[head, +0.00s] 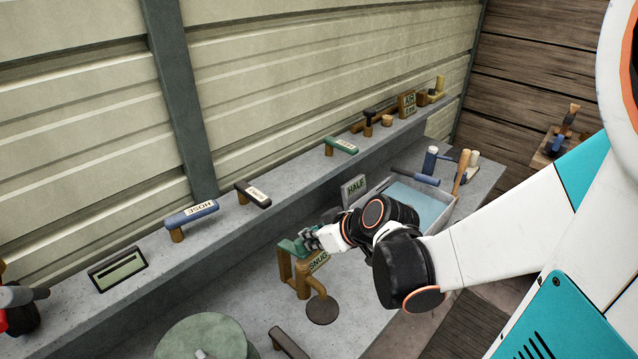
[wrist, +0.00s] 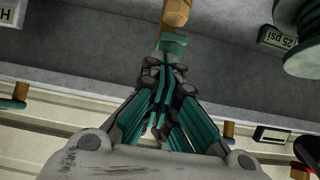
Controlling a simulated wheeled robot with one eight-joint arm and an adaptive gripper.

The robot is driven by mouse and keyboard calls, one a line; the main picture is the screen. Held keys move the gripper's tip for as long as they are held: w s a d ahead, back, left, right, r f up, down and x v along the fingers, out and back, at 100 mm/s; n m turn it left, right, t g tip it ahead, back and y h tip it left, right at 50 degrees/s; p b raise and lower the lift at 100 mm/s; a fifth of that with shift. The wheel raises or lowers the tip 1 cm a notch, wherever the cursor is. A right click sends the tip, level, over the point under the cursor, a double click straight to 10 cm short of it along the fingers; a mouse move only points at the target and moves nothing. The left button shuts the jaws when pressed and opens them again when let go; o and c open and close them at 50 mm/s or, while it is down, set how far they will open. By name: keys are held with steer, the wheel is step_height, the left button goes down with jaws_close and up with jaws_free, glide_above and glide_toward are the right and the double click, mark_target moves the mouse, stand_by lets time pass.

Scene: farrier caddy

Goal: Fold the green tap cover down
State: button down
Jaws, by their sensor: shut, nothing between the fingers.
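The green tap cover (head: 290,247) sits at the top of a brass-coloured tap (head: 302,280) on the grey bench. My gripper (head: 308,240) is shut and empty, with its fingertips right beside the cover, from the right. In the wrist view the shut fingers (wrist: 163,66) point at the green cover (wrist: 173,43), with the brass tap (wrist: 176,14) beyond it. Fingertips and cover overlap there; I cannot tell whether they touch. The fingers partly hide the cover, and its tilt is unclear.
A grey tray (head: 443,213) with a blue inside lies behind my wrist. A green round object (head: 203,338) is at the front. Labelled handles line the ledge (head: 230,219).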

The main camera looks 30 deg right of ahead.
steer(key=shift+s+d+f+b, duration=0.1)
steer(key=shift+s+f+b, duration=0.3)
steer(key=shift+s+f, duration=0.3)
